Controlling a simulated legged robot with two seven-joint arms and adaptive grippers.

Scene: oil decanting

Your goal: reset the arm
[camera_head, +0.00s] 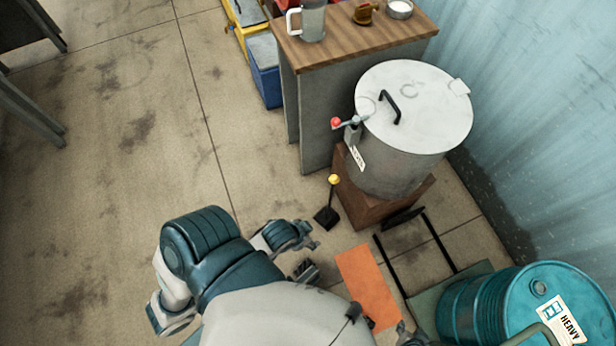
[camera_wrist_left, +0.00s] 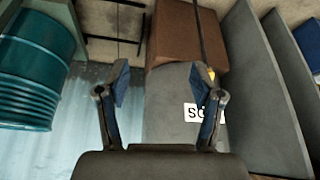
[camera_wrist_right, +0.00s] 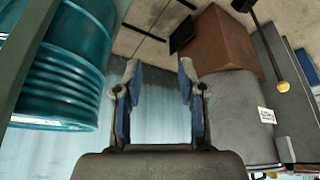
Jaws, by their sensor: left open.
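My left gripper (camera_wrist_left: 158,70) is open and empty in the left wrist view, its two fingers spread apart. My right gripper (camera_wrist_right: 159,67) is also open and empty in the right wrist view. The lidded metal tank (camera_head: 415,110) stands on a brown block (camera_head: 372,207), apart from my arm. Its tap has a red knob (camera_head: 336,122).
A teal drum (camera_head: 480,308) stands at the lower right. A wooden-topped counter (camera_head: 350,38) carries a clear jug (camera_head: 312,20). A black stand with a yellow knob (camera_head: 334,180) stands on the floor near my arm. The floor at left (camera_head: 110,200) is clear.

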